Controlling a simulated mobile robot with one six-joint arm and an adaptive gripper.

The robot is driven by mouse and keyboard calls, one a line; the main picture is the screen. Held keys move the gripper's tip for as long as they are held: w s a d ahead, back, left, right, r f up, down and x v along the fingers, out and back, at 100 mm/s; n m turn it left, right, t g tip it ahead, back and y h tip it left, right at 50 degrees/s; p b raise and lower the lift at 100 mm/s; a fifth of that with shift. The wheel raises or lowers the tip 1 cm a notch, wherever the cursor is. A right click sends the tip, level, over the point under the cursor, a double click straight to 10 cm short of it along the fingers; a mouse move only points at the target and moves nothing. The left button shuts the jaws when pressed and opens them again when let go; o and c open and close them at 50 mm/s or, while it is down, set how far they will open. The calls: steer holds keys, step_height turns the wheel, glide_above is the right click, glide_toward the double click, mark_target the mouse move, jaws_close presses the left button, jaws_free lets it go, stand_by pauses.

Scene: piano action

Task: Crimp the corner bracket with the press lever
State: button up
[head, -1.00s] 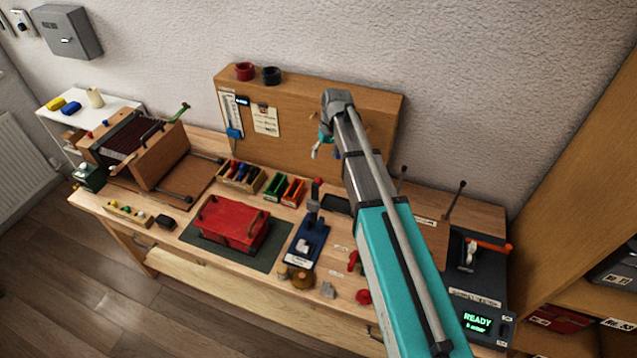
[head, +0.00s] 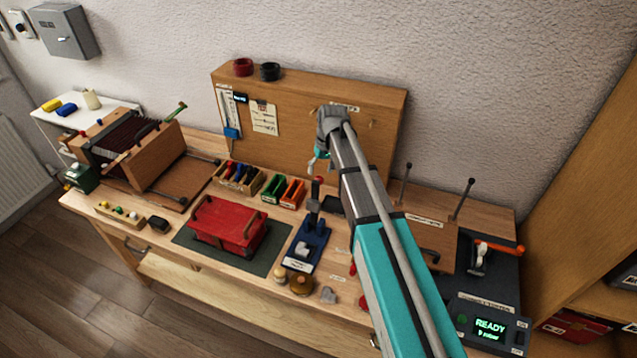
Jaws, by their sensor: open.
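The press (head: 308,243) stands on the bench, right of the red box. It has a blue base and a dark upright lever with a red knob (head: 317,181) on top. A small pale metal piece (head: 303,249) sits on its base; I cannot tell if it is the corner bracket. A grey angular piece (head: 328,295) lies on the bench in front of the press. My gripper (head: 318,163) is above and behind the lever knob in the picture, apart from it as far as I can see. It is open with nothing visible in it, and partly hidden by my wrist.
The red box (head: 228,222) lies on a dark green mat (head: 190,240). Green and orange bins (head: 292,192) stand behind the press. A wooden tool board (head: 300,100) rises behind the bench. Brass and wooden round parts (head: 301,284) sit in front. My arm hides the bench right of the press.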

mark_target(319, 178)
steer(key=shift+s+a+f+b, duration=0.1)
steer(key=shift+a+f+b, duration=0.05)
steer(key=shift+f+b, duration=0.7)
steer(key=shift+a+f+b, duration=0.15)
steer(key=shift+f+b, duration=0.5)
steer(key=shift+f, duration=0.3)
